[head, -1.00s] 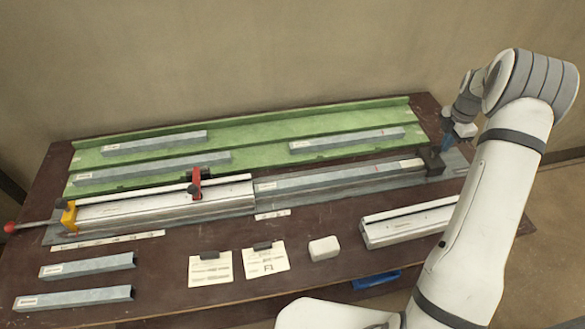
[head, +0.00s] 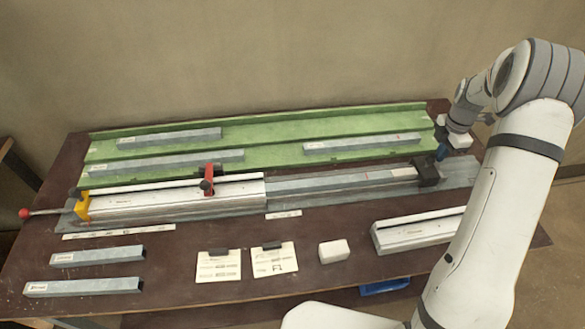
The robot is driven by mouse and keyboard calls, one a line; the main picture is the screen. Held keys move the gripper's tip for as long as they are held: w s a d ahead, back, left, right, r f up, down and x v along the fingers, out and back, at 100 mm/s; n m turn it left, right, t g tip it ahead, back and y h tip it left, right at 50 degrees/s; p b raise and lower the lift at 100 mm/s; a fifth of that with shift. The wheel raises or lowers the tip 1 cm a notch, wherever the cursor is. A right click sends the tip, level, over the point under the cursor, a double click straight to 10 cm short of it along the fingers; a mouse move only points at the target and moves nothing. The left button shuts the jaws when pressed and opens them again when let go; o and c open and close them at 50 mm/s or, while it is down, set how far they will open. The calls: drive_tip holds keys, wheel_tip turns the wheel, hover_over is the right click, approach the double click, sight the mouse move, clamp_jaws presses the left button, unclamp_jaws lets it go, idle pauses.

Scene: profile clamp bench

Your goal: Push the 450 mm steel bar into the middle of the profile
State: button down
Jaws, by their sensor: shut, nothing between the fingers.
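The long silver-white profile (head: 150,204) lies along the bench, left of centre. A grey steel bar (head: 335,181) lies in line with its right end, in the track. I cannot tell how much of this bar is inside the profile. It has a pale label and a red mark near its right end. I cannot read its length. A dark block (head: 428,172) stands at the bar's right end. My gripper (head: 442,154) is shut and empty, its blue fingers just above and right of the block. I cannot tell whether they touch it.
The green rack (head: 265,133) behind holds several bars. Two loose bars (head: 97,256) lie front left. A red clamp (head: 208,180) and a yellow piece (head: 82,206) sit on the profile. A white block (head: 333,251), cards (head: 272,259) and another profile (head: 415,232) lie in front.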

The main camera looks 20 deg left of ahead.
drive_tip(key=shift+s+a+b, duration=0.45)
drive_tip(key=shift+s+a, duration=2.05)
drive_tip(key=shift+a, duration=3.6)
drive_tip(key=shift+s+a+b, duration=0.45)
drive_tip(key=shift+s+a, duration=2.1)
drive_tip(key=shift+a, duration=3.5)
drive_tip(key=shift+s+a+b, duration=0.45)
drive_tip(key=shift+s+a, duration=2.05)
drive_tip(key=shift+a, duration=3.6)
drive_tip(key=shift+s+a, duration=0.2)
drive_tip(key=shift+a, duration=0.25)
drive_tip(key=shift+w+d, duration=0.3)
drive_tip(key=shift+d, duration=0.4)
wheel_tip(320, 180, up, 7)
drive_tip(key=p, duration=0.4)
